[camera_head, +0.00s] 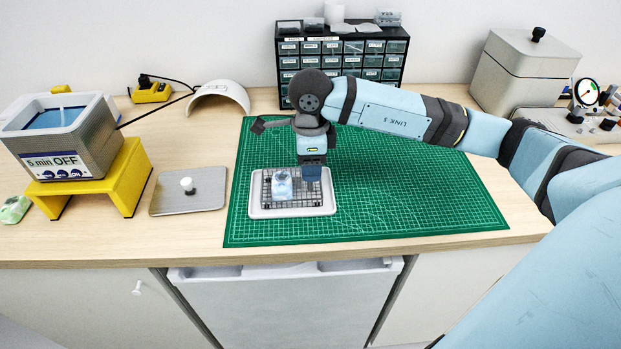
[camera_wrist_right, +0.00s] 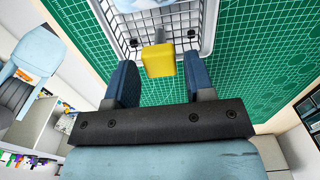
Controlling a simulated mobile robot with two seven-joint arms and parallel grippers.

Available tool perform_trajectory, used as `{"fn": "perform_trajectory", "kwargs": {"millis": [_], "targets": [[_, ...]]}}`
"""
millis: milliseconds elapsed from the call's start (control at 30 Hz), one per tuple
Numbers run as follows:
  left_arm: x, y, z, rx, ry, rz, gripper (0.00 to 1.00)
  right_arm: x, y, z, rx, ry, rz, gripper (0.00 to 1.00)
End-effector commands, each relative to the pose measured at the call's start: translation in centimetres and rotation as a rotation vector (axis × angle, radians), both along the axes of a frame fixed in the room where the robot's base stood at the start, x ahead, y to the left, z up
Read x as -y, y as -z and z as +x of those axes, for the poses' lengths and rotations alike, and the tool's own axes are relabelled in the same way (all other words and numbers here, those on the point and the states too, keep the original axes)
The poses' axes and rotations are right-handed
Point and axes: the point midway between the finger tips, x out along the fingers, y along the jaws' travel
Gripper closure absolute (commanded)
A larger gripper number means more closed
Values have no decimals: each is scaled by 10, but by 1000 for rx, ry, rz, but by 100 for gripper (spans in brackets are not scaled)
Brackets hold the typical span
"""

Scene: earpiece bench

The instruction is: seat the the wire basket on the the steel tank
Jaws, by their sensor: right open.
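The wire basket (camera_head: 297,198), a dark mesh holding a pale bluish-white item (camera_head: 282,184), sits on a white tray (camera_head: 292,212) on the green mat. The basket's wire rim also shows in the wrist view (camera_wrist_right: 208,30), with a yellow block (camera_wrist_right: 158,60) at its edge that looks like its handle. My right gripper (camera_head: 312,172) points down at the basket's right end. Its blue fingers (camera_wrist_right: 157,72) are open, one on each side of the yellow block. The steel tank (camera_head: 88,142), with blue liquid inside, stands on a yellow stand at the left.
A flat metal lid (camera_head: 206,200) with a white knob (camera_head: 187,184) lies between stand (camera_head: 130,170) and mat (camera_head: 400,205). A drawer cabinet (camera_head: 340,62) stands behind, with a white curved shell (camera_head: 218,92) to its left. A lidded box (camera_head: 515,80) is at back right. The mat's right part is clear.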

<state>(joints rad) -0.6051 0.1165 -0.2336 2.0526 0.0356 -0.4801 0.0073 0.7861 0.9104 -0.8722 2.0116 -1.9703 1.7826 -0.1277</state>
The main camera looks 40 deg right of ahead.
Motion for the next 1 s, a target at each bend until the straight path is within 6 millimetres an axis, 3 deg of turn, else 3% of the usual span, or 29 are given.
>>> {"fn": "perform_trajectory", "kwargs": {"millis": [67,367,700,867,1000], "targets": [[1,4,1,2,-2,-5,57,0,8,0,0,0,0,51],[2,-3,3,12,-1,-8,57,0,8,0,0,0,0,51],[-2,3,0,6,10,6,57,0,8,0,0,0,0,89],[-1,0,1,4,4,2,57,0,2,0,1,0,0,90],[0,-14,1,5,4,1,57,0,-20,0,3,1,1,90]]}}
